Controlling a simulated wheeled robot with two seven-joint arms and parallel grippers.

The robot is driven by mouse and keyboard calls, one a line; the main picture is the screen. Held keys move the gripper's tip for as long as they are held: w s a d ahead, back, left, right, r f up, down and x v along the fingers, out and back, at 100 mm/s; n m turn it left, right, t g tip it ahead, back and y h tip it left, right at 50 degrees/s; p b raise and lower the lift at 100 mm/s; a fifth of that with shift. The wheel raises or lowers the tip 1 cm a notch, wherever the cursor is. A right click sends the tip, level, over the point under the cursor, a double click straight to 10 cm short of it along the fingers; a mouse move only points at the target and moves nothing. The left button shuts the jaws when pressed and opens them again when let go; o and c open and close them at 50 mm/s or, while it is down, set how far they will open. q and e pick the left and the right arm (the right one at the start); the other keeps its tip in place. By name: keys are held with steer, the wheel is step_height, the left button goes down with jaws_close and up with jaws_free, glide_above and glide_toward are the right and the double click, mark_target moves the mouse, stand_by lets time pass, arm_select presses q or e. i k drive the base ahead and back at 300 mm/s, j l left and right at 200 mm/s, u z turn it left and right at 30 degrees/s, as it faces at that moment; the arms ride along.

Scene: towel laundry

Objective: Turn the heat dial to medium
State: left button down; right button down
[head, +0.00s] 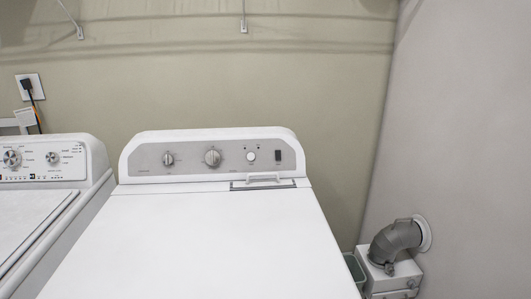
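A white dryer-like machine (200,245) stands in the middle of the head view. Its grey control panel (190,159) rises at the back of its top. The panel has a smaller dial (168,159) at the left and a larger dial (212,157) near the middle. A round white button (251,156) and a dark switch (278,155) sit to the right. The panel labels are too small to read, so I cannot tell which dial is for heat or where it is set. Neither of my grippers is in view.
A second white machine (45,215) with its own dials stands close at the left. A grey vent elbow (394,243) joins the right wall above a white box (392,278). A wall outlet (30,87) with a plug is at the upper left. The machine's top is clear.

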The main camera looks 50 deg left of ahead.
mark_target(168, 158)
steer(key=u, duration=1.9)
